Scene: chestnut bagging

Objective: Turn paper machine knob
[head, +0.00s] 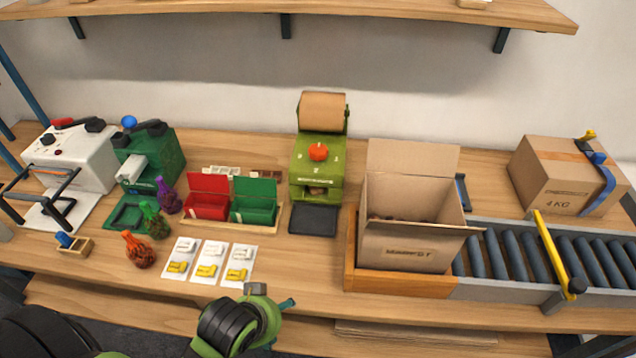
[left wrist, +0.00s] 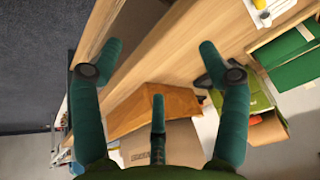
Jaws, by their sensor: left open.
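The green paper machine (head: 318,180) stands near the back middle of the table, with a brown paper roll (head: 323,112) on top. Its orange-red knob (head: 318,152) sits on the sloping face below the roll. My left gripper (head: 285,303) is low at the table's front edge, well in front of the machine and not touching it. In the left wrist view its teal fingers (left wrist: 160,55) are spread and empty. My right gripper is not in view.
The open cardboard box (head: 408,247) in a wooden tray stands right of the machine, beside a roller conveyor (head: 510,256). Red (head: 208,205) and green bins (head: 254,208) stand left of it. The table in front of the machine is clear.

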